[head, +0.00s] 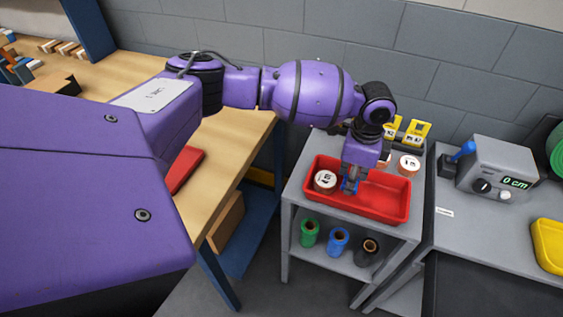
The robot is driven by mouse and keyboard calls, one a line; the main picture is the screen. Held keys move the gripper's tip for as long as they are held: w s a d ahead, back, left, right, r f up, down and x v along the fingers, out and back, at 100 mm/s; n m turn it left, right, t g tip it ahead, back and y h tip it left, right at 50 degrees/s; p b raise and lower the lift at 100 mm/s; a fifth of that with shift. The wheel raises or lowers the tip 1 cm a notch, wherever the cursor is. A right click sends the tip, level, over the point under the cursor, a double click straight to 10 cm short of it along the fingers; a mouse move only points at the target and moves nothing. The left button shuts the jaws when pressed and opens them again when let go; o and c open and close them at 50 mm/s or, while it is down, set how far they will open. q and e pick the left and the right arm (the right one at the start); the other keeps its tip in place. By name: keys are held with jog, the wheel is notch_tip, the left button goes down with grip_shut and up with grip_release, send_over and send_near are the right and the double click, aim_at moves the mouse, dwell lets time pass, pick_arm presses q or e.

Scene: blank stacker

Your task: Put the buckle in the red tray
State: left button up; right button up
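The red tray (385,205) sits on top of a small grey shelf cart. My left gripper (349,187) points down into the tray, a little left of its middle. Small blue parts show at its fingertips; I cannot tell whether they are finger pads or a held buckle, or whether the fingers are open or shut. No buckle can be clearly made out elsewhere. A copper-coloured roll with a white labelled top (325,180) is in the tray, just left of the gripper. My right gripper is not in view.
More rolls (409,164) and yellow holders (417,131) stand behind the tray. Green (310,232), blue and black rolls are on the lower shelf. A grey device with a display (497,170) and a yellow tray (548,246) are at right. A wooden workbench (225,150) is at left.

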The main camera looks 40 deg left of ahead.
pick_arm(q)
jog(key=shift+w+a+f, duration=0.2)
jog(key=shift+w+f, duration=0.15)
jog(key=shift+w+a+f, duration=0.1)
jog(key=shift+a+f, duration=0.05)
jog(key=shift+f, duration=1.55)
jog(key=shift+f, duration=0.15)
jog(key=o, duration=0.9)
jog(key=shift+f, duration=0.1)
notch_tip(320, 180, up, 13)
jog(key=shift+f, duration=0.15)
